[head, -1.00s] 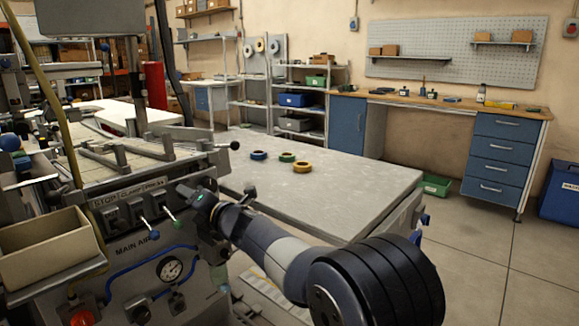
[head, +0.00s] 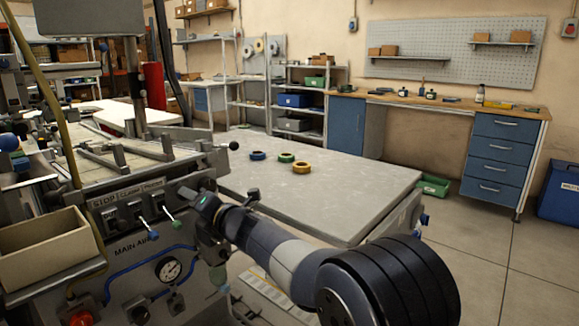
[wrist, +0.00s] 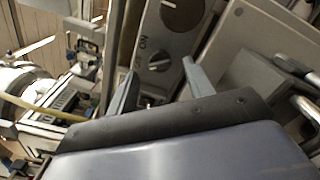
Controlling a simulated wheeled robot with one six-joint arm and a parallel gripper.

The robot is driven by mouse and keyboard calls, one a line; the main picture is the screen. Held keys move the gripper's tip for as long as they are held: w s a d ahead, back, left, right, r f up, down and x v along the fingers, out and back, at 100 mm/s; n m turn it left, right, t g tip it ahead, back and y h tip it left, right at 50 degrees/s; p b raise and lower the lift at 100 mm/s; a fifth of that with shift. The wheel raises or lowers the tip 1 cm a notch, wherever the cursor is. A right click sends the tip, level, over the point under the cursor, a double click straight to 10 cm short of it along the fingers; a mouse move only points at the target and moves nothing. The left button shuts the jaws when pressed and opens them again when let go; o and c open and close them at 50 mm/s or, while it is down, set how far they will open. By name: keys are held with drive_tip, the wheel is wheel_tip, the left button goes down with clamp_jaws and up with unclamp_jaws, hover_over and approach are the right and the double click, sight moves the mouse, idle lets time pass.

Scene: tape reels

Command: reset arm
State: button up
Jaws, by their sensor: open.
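My gripper (wrist: 160,82) shows in the wrist view with its two grey fingers spread apart and nothing between them. Behind the fingers is the machine's control panel (wrist: 172,40) with dark round knobs; I cannot tell whether anything touches it. In the head view my arm reaches from the lower right towards the front of the grey machine (head: 125,262), its end close to the panel's levers. The fingertips are too small and dark to make out there.
A grey table (head: 330,190) beyond my arm carries a blue reel (head: 257,155), a green reel (head: 286,157) and a yellow reel (head: 302,167). A beige bin (head: 45,250) is fixed at the machine's front left.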

drive_tip(key=v, duration=0.7)
drive_tip(key=w+a+m+p, duration=0.6)
drive_tip(key=m+p, duration=0.7)
drive_tip(key=p, duration=0.8)
drive_tip(key=shift+w+a+m, duration=0.25)
drive_tip(key=shift+a+m, duration=0.05)
drive_tip(key=shift+a, duration=0.6)
drive_tip(key=shift+m+p, duration=0.3)
drive_tip(key=shift+p, duration=0.35)
drive_tip(key=shift+b+v, duration=0.4)
drive_tip(key=shift+v, duration=0.5)
drive_tip(key=shift+w+d, duration=0.1)
